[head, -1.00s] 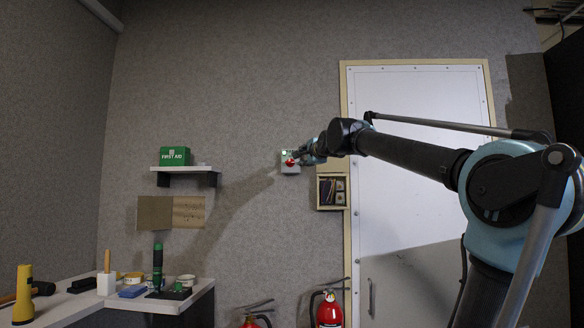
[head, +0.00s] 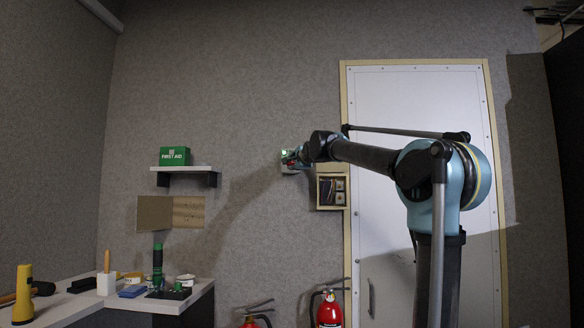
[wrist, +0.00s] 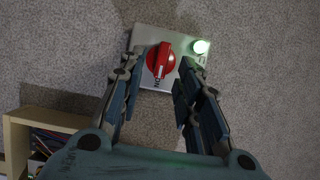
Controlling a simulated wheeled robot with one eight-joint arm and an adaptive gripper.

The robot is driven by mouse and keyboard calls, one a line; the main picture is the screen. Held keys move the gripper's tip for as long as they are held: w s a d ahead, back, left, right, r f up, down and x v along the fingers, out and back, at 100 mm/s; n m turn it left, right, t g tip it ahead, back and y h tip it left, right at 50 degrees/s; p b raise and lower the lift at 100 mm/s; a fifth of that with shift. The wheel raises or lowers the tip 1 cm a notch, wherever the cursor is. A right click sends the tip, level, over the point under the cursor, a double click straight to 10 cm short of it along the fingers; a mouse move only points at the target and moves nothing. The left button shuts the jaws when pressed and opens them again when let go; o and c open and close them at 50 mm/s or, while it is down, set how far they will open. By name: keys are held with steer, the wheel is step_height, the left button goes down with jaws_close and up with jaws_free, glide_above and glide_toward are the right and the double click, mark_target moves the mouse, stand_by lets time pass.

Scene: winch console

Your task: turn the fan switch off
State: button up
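The fan switch is a red rotary knob (wrist: 160,60) on a pale grey wall plate (wrist: 146,34). A green lamp (wrist: 201,47) glows on the plate beside the knob. Dark lettering, seen upside down and seemingly "ON", lies at the knob's lower end in the wrist view. My gripper (wrist: 158,72) is open, with one finger on each side of the knob. I cannot tell whether either finger touches it. In the head view my gripper (head: 301,156) is at the switch plate (head: 289,168) and hides most of the knob.
An open wooden box (head: 332,191) hangs just below right of the switch; it also shows in the wrist view (wrist: 18,140). A white door (head: 420,110) is to the right. A first aid shelf (head: 184,169) is to the left. Fire extinguishers (head: 329,312) stand below.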

steer(key=shift+x, duration=1.25)
jaws_close()
